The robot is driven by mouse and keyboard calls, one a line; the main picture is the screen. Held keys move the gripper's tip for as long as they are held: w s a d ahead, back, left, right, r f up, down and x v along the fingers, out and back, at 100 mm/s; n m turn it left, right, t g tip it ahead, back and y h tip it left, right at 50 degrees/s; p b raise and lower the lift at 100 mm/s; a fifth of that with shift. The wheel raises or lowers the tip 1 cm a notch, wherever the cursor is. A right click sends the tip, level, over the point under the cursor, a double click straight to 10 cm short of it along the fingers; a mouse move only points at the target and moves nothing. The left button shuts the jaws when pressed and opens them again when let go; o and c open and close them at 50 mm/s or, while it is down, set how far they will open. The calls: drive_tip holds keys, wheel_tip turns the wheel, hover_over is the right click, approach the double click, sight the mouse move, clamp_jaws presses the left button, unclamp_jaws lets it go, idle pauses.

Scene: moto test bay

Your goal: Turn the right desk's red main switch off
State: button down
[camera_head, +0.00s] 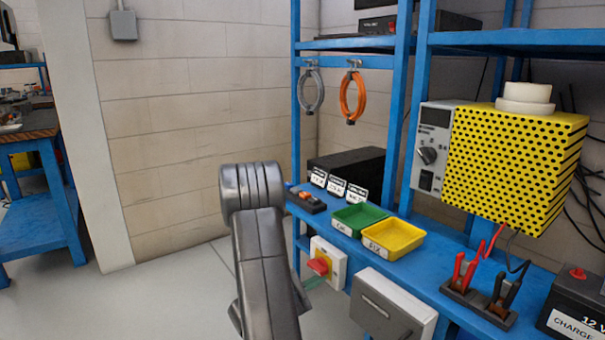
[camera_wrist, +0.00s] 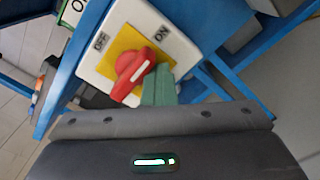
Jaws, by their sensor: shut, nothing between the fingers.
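The red main switch (camera_wrist: 134,72) is a rotary knob on a yellow plate in a white box (camera_wrist: 98,70). The box is on the front of the blue desk; in the head view the red knob (camera_head: 318,265) shows just right of my arm. In the wrist view the plate has OFF on the left and ON on the right. The knob's handle slants from lower left to upper right, its upper end toward ON. My gripper (camera_wrist: 160,84) is shut and empty, its greenish fingers close beside the knob's right side. I cannot tell whether they touch it.
The blue desk (camera_head: 345,232) carries a green bin (camera_head: 359,218), a yellow bin (camera_head: 393,238) and red and black clamps. A grey box (camera_head: 392,308) hangs right of the switch. A yellow perforated unit (camera_head: 515,165) stands above. The floor left of my arm is clear.

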drive_tip(key=shift+s+d+r, duration=0.15)
drive_tip(key=shift+d+r, duration=0.3)
drive_tip(key=shift+r, duration=0.4)
idle(0.4)
drive_tip(key=shift+d+b, duration=0.3)
drive_tip(key=shift+r, duration=0.1)
drive_tip(key=shift+a+r, duration=0.2)
drive_tip(key=shift+r, duration=0.05)
idle(0.3)
drive_tip(key=shift+f, duration=0.1)
